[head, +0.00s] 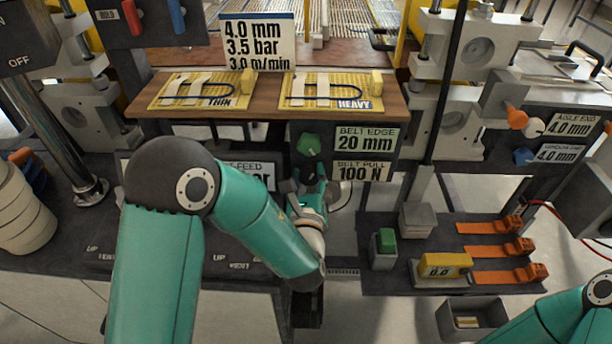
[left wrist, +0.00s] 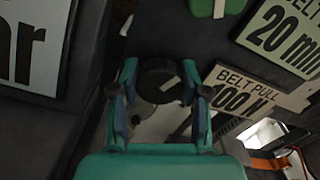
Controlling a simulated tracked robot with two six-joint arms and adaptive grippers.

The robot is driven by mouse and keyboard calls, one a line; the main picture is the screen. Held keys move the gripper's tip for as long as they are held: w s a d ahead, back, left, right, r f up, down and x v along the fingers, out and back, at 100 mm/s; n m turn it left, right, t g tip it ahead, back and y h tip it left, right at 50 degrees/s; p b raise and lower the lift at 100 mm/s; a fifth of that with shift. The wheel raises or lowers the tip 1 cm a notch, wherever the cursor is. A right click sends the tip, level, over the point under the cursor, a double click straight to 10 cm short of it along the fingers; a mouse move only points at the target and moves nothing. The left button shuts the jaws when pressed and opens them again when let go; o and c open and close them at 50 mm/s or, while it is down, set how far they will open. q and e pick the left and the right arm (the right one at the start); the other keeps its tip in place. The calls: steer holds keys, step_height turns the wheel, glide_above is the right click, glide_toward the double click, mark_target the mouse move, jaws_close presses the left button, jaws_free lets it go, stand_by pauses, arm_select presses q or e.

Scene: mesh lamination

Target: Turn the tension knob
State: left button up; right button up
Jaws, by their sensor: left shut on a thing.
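A dark round knob (left wrist: 158,76) sits on the dark panel beside the "BELT PULL 100 N" label (head: 362,171), which I take as the tension knob. My left gripper (head: 311,181) reaches up to it from below. In the left wrist view the fingers of this gripper (left wrist: 160,92) stand on both sides of the knob and are shut on it. In the head view the gripper and wrist largely hide the knob. A green knob (head: 309,145) sits just above, beside the "BELT EDGE 20 mm" label (head: 366,139). My right gripper is out of view.
A wooden shelf (head: 266,103) with two yellow sample boards is above the panel. A dark side table (head: 450,224) at right holds orange clamps (head: 494,249), a green-topped block (head: 386,240) and a yellow gauge (head: 445,265). A grey bin (head: 470,318) is below. A dark post (head: 447,80) stands right of the panel.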

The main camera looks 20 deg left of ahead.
arm_select(q)
steer(key=shift+f+m+b, duration=0.15)
steer(key=shift+m+b, duration=0.65)
steer(key=shift+b, duration=0.15)
steer(key=m+b, duration=0.1)
steer(key=m, duration=0.1)
steer(key=shift+m+b, duration=0.3)
steer(key=shift+b, duration=0.05)
steer(key=shift+m+b, duration=0.55)
steer(key=shift+m, duration=0.65)
steer(key=shift+d+m+b, duration=0.15)
steer(key=shift+m+b, duration=0.25)
steer(key=shift+m, duration=1.1)
steer(key=o, duration=1.2)
steer(key=shift+c, duration=0.2)
